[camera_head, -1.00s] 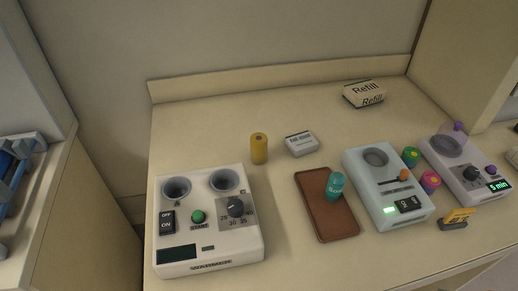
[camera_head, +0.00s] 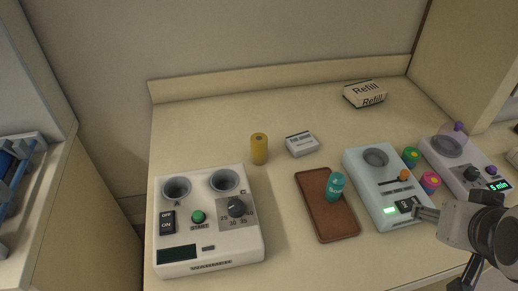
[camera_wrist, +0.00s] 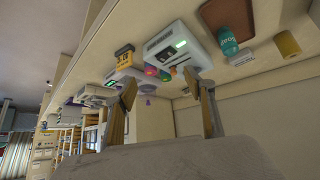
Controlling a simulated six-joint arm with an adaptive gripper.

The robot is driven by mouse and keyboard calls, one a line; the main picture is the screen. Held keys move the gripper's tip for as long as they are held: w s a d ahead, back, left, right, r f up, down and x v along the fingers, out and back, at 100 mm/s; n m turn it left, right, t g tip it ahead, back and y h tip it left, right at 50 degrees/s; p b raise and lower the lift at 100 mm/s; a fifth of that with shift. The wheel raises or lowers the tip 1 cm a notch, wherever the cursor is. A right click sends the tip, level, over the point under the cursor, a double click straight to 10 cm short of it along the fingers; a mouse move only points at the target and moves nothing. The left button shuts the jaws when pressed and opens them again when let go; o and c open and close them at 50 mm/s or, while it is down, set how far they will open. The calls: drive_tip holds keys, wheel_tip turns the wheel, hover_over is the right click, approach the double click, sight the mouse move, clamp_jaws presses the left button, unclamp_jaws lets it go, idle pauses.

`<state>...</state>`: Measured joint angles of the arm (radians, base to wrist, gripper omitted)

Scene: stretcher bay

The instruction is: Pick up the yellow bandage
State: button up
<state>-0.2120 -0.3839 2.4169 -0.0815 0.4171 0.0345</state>
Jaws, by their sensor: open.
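The yellow bandage (camera_head: 259,148) is an upright yellow roll on the counter, behind the warmer and left of the small white box. It also shows in the tilted wrist view (camera_wrist: 285,44) at the upper right. My gripper (camera_head: 418,209) has come in at the right of the head view, at the front right corner of the grey device. It is well to the right of the bandage and apart from it. In the wrist view the two fingers (camera_wrist: 160,88) stand wide apart with nothing between them.
The warmer (camera_head: 209,246) stands front left. A brown tray (camera_head: 325,218) with a teal bottle (camera_head: 336,186) lies mid-counter. The grey device (camera_head: 377,194), green roll (camera_head: 411,156), pink roll (camera_head: 430,181), timer device (camera_head: 465,176), white box (camera_head: 302,144) and Refill box (camera_head: 365,93) stand rightward.

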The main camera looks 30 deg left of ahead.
drive_tip(key=w+a+f+n+y, duration=0.2)
drive_tip(key=w+a, duration=0.5)
drive_tip(key=a, duration=0.2)
drive_tip(key=n+y, duration=0.6)
drive_tip(key=y, duration=0.2)
approach(262, 151)
drive_tip(key=x, duration=0.4)
drive_tip(key=shift+w+a+f, duration=0.15)
drive_tip(key=shift+a+f, duration=0.05)
drive_tip(key=shift+a, duration=0.2)
drive_tip(key=shift+x, duration=1.3)
drive_tip(key=shift+x, duration=2.55)
drive_tip(key=shift+w+d, duration=0.1)
drive_tip(key=shift+w, duration=0.05)
